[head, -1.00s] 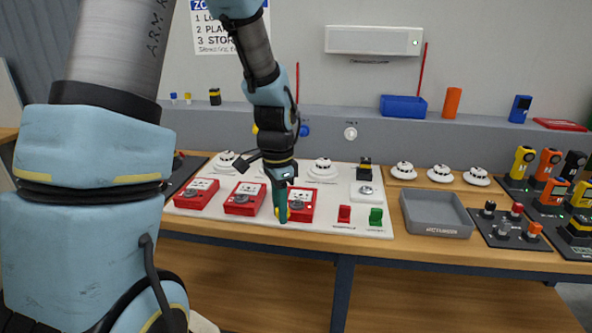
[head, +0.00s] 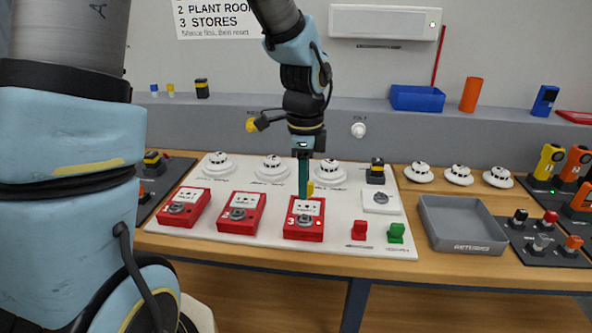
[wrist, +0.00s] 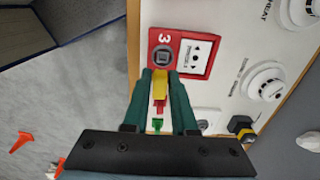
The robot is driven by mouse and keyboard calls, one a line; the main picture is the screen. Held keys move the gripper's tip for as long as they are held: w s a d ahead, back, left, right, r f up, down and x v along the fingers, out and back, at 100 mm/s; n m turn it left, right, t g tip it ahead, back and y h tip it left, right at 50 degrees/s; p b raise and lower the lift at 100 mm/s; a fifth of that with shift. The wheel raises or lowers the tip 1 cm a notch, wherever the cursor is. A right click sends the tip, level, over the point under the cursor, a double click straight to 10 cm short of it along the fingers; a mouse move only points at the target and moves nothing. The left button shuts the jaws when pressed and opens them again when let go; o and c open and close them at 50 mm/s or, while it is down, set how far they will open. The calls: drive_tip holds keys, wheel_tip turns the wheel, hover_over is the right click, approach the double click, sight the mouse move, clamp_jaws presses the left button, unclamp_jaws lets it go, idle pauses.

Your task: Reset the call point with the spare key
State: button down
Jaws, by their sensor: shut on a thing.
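My gripper (head: 305,190) points down over the call point marked 3 (head: 304,218), a red box with a white face and a dark round lock. Its green fingers (wrist: 161,88) are shut on a small yellow piece, seemingly the spare key (wrist: 160,84). In the wrist view the key shows beside the lock (wrist: 162,58), nearer the fingers, and looks apart from it. The key's lower end is partly hidden, so its height over the board is unclear. Two more red call points (head: 241,212) (head: 184,207) stand to the left on the white board.
A red block (head: 359,230) and a green block (head: 396,233) stand right of call point 3. White detectors (head: 271,168) line the board's back. A grey tray (head: 462,224) and a dark rack of knobs (head: 541,240) lie further right. Grey floor is left in the wrist view.

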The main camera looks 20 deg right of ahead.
drive_tip(key=shift+w+f, duration=0.15)
drive_tip(key=shift+w, duration=0.15)
wheel_tip(320, 180, down, 5)
drive_tip(key=b, duration=0.5)
drive_tip(key=shift+p, duration=0.65)
idle(1.9)
drive_tip(key=shift+f+b, duration=0.4)
drive_tip(key=shift+f, duration=0.35)
idle(0.7)
